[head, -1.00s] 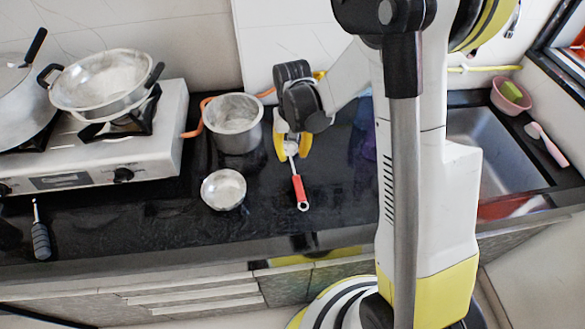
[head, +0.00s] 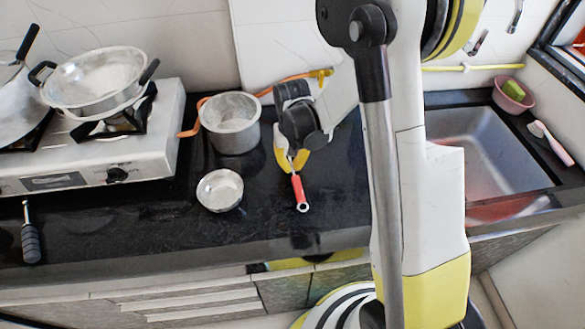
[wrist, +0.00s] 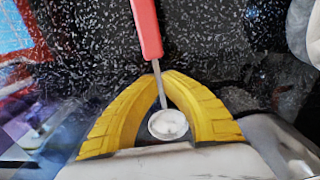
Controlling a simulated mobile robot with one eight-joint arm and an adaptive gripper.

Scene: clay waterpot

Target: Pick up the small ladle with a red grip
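The small ladle has a red grip (head: 299,190), a thin metal stem and a small round bowl. In the head view its grip points toward the counter's front edge, and its bowl is hidden by my gripper (head: 292,166). In the wrist view my gripper (wrist: 156,76) has its two yellow fingertips drawn together on the metal stem, just below the red grip (wrist: 147,28). The ladle bowl (wrist: 168,124) sits between the curved fingers, near the palm. I cannot tell whether the ladle is clear of the counter.
A metal pot (head: 231,122) and a small metal bowl (head: 220,190) stand left of my gripper on the black counter (head: 130,222). A gas stove (head: 95,150) with pans is farther left. A sink (head: 483,150) is at the right. An orange hose runs behind the pot.

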